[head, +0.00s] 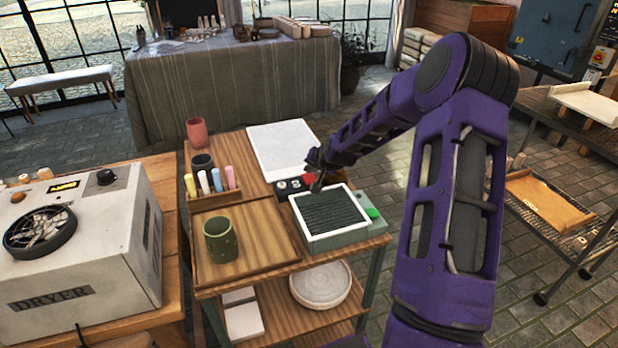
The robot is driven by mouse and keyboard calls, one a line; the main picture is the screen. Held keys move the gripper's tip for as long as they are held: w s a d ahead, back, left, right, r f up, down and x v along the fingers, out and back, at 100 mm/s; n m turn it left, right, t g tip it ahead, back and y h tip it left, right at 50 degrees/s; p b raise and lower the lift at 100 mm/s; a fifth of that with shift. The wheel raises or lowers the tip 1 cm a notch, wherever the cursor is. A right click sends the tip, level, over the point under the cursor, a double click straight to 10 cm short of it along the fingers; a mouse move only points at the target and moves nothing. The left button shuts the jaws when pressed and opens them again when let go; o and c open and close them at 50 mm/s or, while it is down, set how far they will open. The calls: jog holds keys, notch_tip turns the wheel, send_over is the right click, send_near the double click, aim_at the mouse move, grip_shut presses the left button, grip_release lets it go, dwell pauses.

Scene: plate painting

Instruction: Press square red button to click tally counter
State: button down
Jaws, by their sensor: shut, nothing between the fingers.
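The tally counter (281,187) is a small dark box with white number faces. It sits on the wooden cart top, in front of the large white tile. The red button (308,179) shows at the counter's right end, partly covered by my gripper. My gripper (317,189) is shut and empty, pointing down close beside the red button. I cannot tell from this view whether its fingertips touch the button or the counter.
A green-grey box (372,228) with a white-framed dark pad and a green button stands just in front. A green cup (221,239) stands on a wooden tray (262,266). A marker holder (218,199), dark cup (203,163) and pink cup (197,132) stand left. The dryer (85,255) is far left.

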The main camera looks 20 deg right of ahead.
aim_at(310, 179)
dwell(0.6)
jog(key=shift+f+b, duration=0.45)
jog(key=shift+f+b, duration=0.4)
jog(key=shift+f, duration=0.05)
dwell(0.5)
jog(key=shift+r, duration=0.15)
jog(key=shift+r+p, duration=0.45)
jog(key=shift+r, duration=0.3)
jog(key=shift+r, duration=0.1)
jog(key=shift+r+p, duration=1.45)
jog(key=shift+r, duration=1)
